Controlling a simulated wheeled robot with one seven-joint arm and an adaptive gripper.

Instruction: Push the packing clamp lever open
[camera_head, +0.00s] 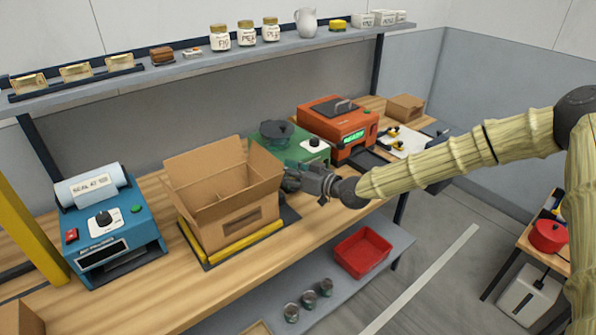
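An open cardboard box (215,200) sits on the workbench on a dark base with yellow padded bars (240,246), which looks like the packing clamp. I cannot make out a clamp lever; it may be hidden behind my gripper or the box. My gripper (292,181) is at the right side of the box, close to its right wall. I cannot tell whether it touches the box or a lever. Its fingers are dark and small, and their opening does not show clearly.
A blue sealing machine (112,232) stands left of the box. A green machine (300,148) and an orange machine (338,128) stand behind my gripper. A shelf (190,66) with jars runs above. A red bin (362,252) sits on the lower shelf. The bench front is clear.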

